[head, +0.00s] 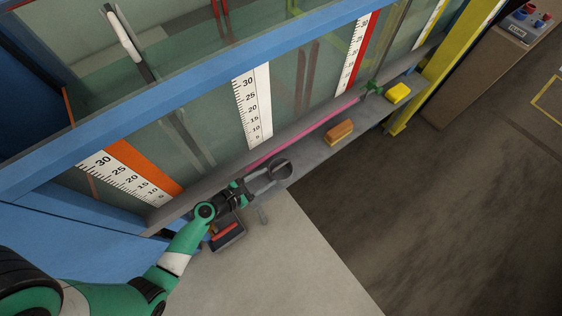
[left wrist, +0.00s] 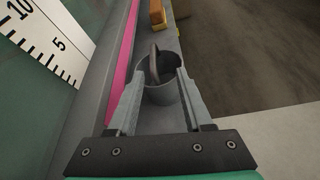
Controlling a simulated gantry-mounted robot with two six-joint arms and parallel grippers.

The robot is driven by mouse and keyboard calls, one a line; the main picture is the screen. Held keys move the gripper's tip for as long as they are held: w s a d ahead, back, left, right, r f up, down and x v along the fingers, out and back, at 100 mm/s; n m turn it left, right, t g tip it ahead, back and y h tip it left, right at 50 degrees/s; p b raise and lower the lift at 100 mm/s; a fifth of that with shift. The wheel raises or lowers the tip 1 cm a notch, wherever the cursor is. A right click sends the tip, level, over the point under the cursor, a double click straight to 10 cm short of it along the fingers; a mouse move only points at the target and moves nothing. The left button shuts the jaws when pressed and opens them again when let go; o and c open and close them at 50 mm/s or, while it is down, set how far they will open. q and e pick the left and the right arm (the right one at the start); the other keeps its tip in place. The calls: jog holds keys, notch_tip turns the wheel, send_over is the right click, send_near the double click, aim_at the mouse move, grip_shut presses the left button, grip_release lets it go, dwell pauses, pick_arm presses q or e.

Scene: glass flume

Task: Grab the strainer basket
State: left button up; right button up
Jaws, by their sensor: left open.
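A grey, round, cup-like basket (head: 281,168) sits on the ledge in front of the glass flume, near the middle of the head view. In the left wrist view the basket (left wrist: 162,94) is open at the top, and a thin brownish oval part stands up at its rim. My left gripper (head: 265,179) reaches it from the lower left. In the left wrist view my left gripper (left wrist: 164,76) is open, with one finger on each side of the basket. I cannot tell whether the fingers touch it. My right gripper is not in view.
A pink hose (head: 306,134) runs along the flume base to a green fitting (head: 372,87). An orange-brown block (head: 339,131) and a yellow block (head: 397,93) lie further along the ledge. A dark tray (head: 229,242) sits near my left wrist. The glass wall stands close behind.

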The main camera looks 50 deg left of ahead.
aim_at(278, 168)
pick_arm(q)
jog(key=b+x, duration=0.1)
jog(key=x, duration=0.3)
jog(key=shift+w+a, duration=0.1)
jog(key=shift+a, duration=0.05)
jog(key=x, duration=0.1)
jog(key=b+x, duration=0.1)
jog(key=x, duration=0.1)
jog(key=b+x, duration=0.1)
jog(key=shift+w+a+r, duration=0.2)
jog(key=shift+w+r, duration=0.1)
jog(key=shift+w, duration=0.1)
jog(key=shift+s, duration=0.15)
grip_shut()
dwell(0.7)
